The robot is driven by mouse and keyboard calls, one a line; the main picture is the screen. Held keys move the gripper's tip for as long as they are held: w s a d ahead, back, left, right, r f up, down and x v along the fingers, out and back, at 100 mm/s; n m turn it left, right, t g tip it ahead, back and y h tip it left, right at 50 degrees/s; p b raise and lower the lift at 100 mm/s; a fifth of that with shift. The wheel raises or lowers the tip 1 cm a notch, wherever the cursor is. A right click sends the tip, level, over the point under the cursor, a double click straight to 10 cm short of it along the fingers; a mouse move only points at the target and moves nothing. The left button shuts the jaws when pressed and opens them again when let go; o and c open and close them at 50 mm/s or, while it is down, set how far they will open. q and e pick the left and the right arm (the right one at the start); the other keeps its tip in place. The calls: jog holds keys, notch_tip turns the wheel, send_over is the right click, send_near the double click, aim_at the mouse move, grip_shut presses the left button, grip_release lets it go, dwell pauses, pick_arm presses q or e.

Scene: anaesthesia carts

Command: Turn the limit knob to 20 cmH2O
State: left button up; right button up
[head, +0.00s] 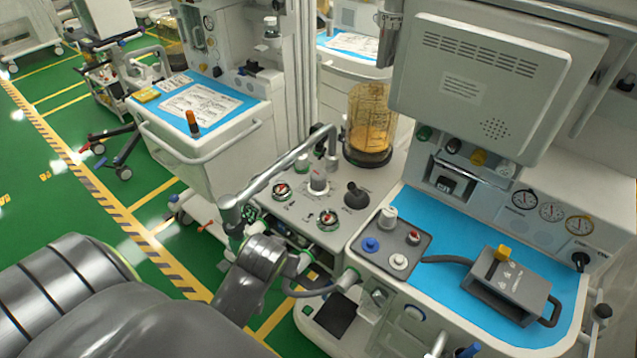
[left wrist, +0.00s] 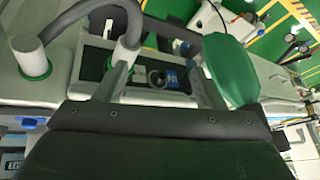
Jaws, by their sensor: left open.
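I cannot read a scale or tell for certain which is the limit knob. My left arm comes in from the lower left, its dark wrist near the cart's front, below the panel; its fingertips are not clear there. In the left wrist view my left gripper (left wrist: 158,76) is open, with no knob clearly between its fingers. My right gripper is not in view.
A metal tube (head: 280,165) arches above the panel's left side. A canister (head: 370,125) stands behind. A green bag (left wrist: 231,70) and grey hose (left wrist: 128,25) lie close to my left gripper. A monitor (head: 485,80) overhangs the blue worktop.

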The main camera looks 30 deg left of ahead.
pick_arm(q)
jog(key=w+r+n+t+y, duration=0.1)
jog(key=w+r, duration=0.2)
jog(key=w, duration=0.2)
jog(key=w+r+n, duration=0.1)
jog(key=w+r, duration=0.2)
jog(key=w, duration=0.2)
jog(key=n+t+y+b, duration=0.1)
jog(key=n, duration=0.2)
send_near(318, 175)
jog(key=x, duration=1.2)
jog(key=shift+w+f, duration=0.1)
jog(key=shift+c, duration=0.3)
